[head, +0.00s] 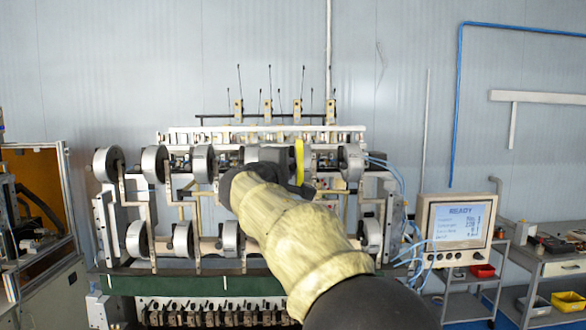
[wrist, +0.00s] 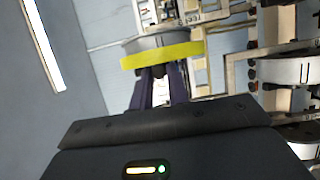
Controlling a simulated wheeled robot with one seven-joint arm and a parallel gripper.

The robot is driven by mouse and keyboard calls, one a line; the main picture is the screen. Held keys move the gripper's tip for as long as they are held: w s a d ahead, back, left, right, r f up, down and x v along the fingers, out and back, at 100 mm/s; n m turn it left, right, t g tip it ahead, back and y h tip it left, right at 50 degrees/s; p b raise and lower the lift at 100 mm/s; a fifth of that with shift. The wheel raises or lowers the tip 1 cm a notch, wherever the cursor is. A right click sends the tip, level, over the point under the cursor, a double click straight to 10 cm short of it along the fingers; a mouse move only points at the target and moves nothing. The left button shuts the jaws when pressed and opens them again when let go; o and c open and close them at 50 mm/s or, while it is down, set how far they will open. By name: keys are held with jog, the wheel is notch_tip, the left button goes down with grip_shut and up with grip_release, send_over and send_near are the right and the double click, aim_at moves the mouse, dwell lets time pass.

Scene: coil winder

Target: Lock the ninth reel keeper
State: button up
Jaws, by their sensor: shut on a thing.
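The coil winder (head: 230,285) carries silver reels in two rows, such as an upper one (head: 154,163) and a lower one (head: 183,239). A bright yellow keeper bar (head: 299,160) stands upright by a reel in the upper row, right of the machine's middle. In the wrist view the yellow keeper (wrist: 165,55) lies across the picture in front of a grey reel. My gripper (wrist: 160,77) is shut on it, its dark fingertips at the bar's lower edge. In the head view my arm hides most of the gripper and some lower reels. Which reel is the ninth cannot be read.
Neighbouring reels (wrist: 285,70) and metal brackets stand close on the right in the wrist view. A monitor (head: 459,227) reading READY stands right of the winder, with blue hoses between. A shelf with red and yellow bins (head: 568,301) is farther right.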

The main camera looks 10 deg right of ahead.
jog(key=shift+s+f, duration=0.1)
jog(key=shift+s, duration=0.15)
jog(key=shift+s+a+b, duration=0.1)
jog(key=shift+s+b, duration=0.15)
jog(key=shift+b, duration=0.1)
jog(key=shift+s+a+b, duration=0.1)
jog(key=shift+s+b, duration=0.3)
jog(key=shift+s, duration=0.2)
jog(key=o, duration=0.6)
jog(key=shift+c, duration=0.2)
jog(key=shift+b+v, duration=0.55)
jog(key=shift+v, duration=0.2)
jog(key=b, duration=0.3)
send_near(294, 168)
jog(key=shift+s, duration=0.75)
